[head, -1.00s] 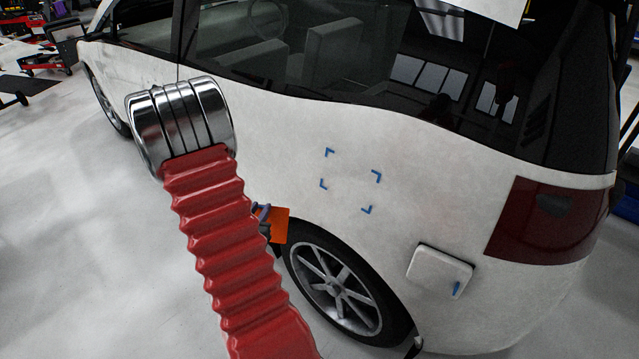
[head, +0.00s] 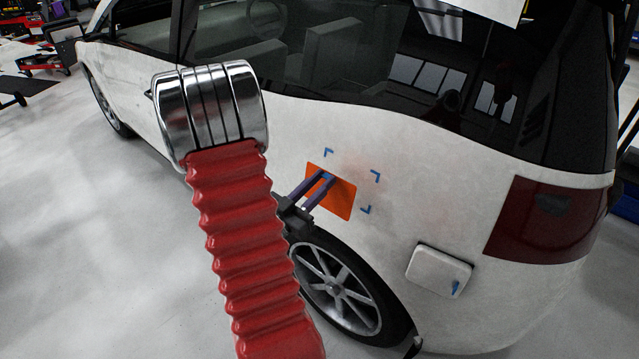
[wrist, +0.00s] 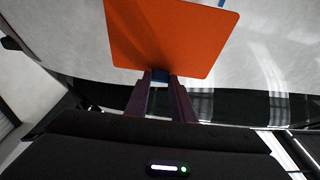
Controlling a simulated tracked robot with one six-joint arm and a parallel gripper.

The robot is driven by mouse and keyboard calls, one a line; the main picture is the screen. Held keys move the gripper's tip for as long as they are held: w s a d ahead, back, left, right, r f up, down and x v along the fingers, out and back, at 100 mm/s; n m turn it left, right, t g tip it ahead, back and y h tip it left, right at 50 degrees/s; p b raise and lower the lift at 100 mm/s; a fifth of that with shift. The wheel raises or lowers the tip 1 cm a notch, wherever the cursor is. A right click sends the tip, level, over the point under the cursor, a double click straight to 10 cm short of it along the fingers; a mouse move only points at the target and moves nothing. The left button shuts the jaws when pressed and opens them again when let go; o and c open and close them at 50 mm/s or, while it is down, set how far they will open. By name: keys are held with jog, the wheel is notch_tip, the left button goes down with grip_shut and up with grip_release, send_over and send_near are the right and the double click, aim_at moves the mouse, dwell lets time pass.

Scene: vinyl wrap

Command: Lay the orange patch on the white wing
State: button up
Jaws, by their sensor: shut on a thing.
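The orange patch (head: 341,201) is a thin square, held in front of the white wing (head: 410,184) above the rear wheel. My gripper (head: 326,182) is shut on the patch. Blue corner marks (head: 376,175) on the wing frame a square; the patch sits low and left of its middle and hides the lower left mark. In the wrist view the patch (wrist: 172,32) spreads beyond my fingertips (wrist: 160,80), with the pale wing behind it. I cannot tell whether the patch touches the wing.
A white square flap (head: 438,270) stands out from the wing at lower right, with a small blue mark. The rear wheel (head: 338,285) is below my gripper. A red tail light (head: 545,222) is at the right.

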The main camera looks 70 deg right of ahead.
jog(key=shift+d, duration=0.1)
jog(key=shift+s+d+f, duration=0.3)
jog(key=shift+s+d, duration=0.15)
jog(key=shift+d, duration=0.7)
jog(key=shift+s+d+f, duration=0.3)
jog(key=shift+s+d, duration=0.15)
jog(key=shift+d, duration=0.75)
jog(key=shift+s+d+f, duration=0.3)
jog(key=shift+s+d, duration=0.15)
jog(key=shift+d, duration=0.7)
jog(key=shift+s+d+f, duration=0.1)
jog(key=shift+s+d, duration=0.1)
jog(key=shift+d, duration=0.3)
jog(key=o, duration=1.1)
jog(key=shift+c, duration=0.2)
jog(key=v, duration=1.4)
jog(key=shift+d, duration=0.1)
